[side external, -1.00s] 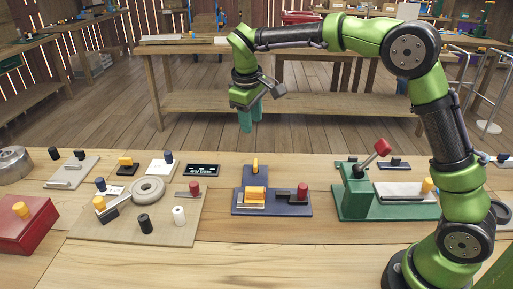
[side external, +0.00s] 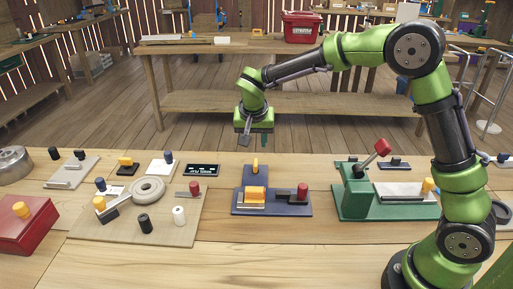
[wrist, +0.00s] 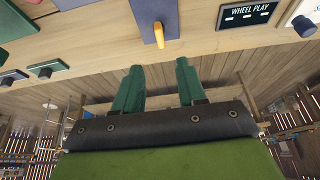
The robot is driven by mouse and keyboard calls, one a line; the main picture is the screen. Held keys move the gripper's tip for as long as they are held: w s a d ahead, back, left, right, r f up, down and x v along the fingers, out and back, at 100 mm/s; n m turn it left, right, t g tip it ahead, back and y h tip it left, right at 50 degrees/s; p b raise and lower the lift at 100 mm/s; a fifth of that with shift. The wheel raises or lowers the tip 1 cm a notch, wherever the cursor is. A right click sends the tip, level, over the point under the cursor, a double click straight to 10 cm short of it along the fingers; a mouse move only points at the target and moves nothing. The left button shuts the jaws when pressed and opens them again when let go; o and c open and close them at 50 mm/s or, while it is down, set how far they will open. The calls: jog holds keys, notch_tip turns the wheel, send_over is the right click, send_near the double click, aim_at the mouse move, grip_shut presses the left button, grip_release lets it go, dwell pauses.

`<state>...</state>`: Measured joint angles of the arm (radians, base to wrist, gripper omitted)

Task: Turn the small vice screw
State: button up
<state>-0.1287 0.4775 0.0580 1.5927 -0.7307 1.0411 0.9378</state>
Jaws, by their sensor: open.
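A small blue-based fixture (side external: 268,209) sits mid-table, with a yellow block (side external: 256,194), a dark bar, a red knob (side external: 302,190) and an upright yellow peg (side external: 255,166). It looks like the small vice, but I cannot tell which part is its screw. The wrist view shows the blue plate (wrist: 142,12) and the yellow peg (wrist: 158,35). My gripper (side external: 256,142) is open and empty, above and behind the table's far edge, apart from the fixture. Its two green fingers also show in the wrist view (wrist: 157,66), apart, with the peg beyond them.
A green fixture (side external: 355,200) with a red-knobbed lever (side external: 382,147) stands to the right. A beige board (side external: 95,230) with a grey wheel (side external: 149,189) is to the left, near a "WHEEL PLAY" sign (side external: 202,170). The front table strip is clear.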

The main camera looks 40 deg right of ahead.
aim_at(256, 162)
jog(key=x, duration=1.2)
jog(key=shift+f, duration=0.1)
grip_shut()
